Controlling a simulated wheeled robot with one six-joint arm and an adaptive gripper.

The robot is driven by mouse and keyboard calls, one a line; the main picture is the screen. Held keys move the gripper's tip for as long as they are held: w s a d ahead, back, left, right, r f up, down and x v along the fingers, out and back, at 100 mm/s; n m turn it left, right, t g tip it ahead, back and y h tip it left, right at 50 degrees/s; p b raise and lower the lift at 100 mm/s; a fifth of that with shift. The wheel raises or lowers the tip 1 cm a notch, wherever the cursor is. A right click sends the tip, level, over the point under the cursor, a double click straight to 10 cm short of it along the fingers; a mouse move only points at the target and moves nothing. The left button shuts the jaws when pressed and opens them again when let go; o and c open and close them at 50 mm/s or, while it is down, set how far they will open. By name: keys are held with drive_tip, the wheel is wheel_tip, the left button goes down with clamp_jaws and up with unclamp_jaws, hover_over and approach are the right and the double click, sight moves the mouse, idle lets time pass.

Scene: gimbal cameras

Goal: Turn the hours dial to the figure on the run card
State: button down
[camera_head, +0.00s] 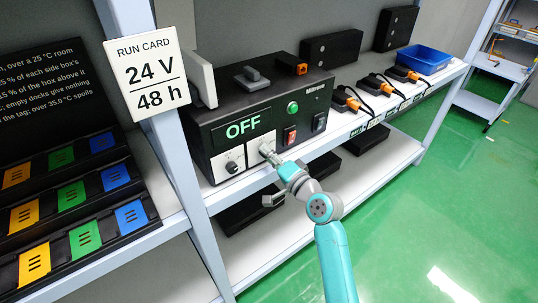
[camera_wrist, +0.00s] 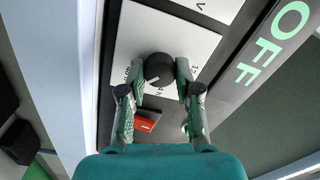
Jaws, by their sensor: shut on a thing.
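The run card (camera_head: 149,72) reads "24 V / 48 h" and hangs on the shelf post. The black control unit (camera_head: 216,133) stands on the shelf, its display reading OFF. Its left dial (camera_head: 231,167) is uncovered. My gripper (camera_head: 267,151) is at the right dial, on a white panel, and mostly hides it. In the wrist view my gripper (camera_wrist: 160,72) is shut on that black dial (camera_wrist: 159,66), one finger on each side.
A red switch (camera_head: 289,135), a black switch (camera_head: 319,122) and a green lamp (camera_head: 292,107) sit right of the dials. Orange-and-black devices (camera_head: 347,99) and a blue bin (camera_head: 416,58) stand further along the shelf. Green floor is clear at right.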

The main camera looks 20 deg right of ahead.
drive_tip(key=shift+m, duration=0.6)
drive_tip(key=shift+f+m, duration=0.1)
drive_tip(key=shift+m, duration=0.2)
drive_tip(key=c, duration=0.8)
unclamp_jaws()
drive_tip(key=v, duration=1.2)
